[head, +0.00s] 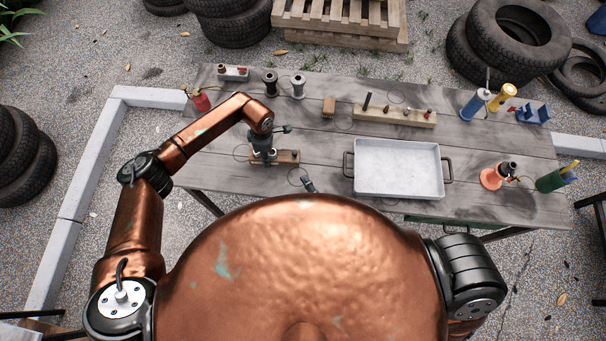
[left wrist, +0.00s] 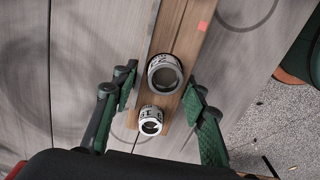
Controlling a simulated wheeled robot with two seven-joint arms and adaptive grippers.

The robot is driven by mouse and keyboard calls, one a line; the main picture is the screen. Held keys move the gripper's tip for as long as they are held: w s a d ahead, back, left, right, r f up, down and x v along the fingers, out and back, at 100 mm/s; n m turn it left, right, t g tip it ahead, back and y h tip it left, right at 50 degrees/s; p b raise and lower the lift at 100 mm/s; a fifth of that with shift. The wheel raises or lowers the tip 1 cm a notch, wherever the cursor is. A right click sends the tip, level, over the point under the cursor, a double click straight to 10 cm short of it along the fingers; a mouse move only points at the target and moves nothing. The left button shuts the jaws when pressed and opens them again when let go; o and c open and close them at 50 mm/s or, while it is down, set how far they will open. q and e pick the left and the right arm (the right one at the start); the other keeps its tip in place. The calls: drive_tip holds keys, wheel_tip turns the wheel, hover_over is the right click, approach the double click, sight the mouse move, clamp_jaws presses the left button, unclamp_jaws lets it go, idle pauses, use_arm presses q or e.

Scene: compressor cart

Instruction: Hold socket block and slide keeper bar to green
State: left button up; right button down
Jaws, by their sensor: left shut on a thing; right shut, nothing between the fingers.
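The wooden socket block (head: 289,157) lies on the table at the left of centre. I cannot make out the keeper bar or a green mark.
A grey tray (head: 400,193) with black handles stands right of the block. An orange-based item (head: 492,179) and green cup (head: 551,182) are at the right.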

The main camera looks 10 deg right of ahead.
use_arm(q)
drive_tip(key=shift+s, duration=0.1)
drive_tip(key=o, duration=1.4)
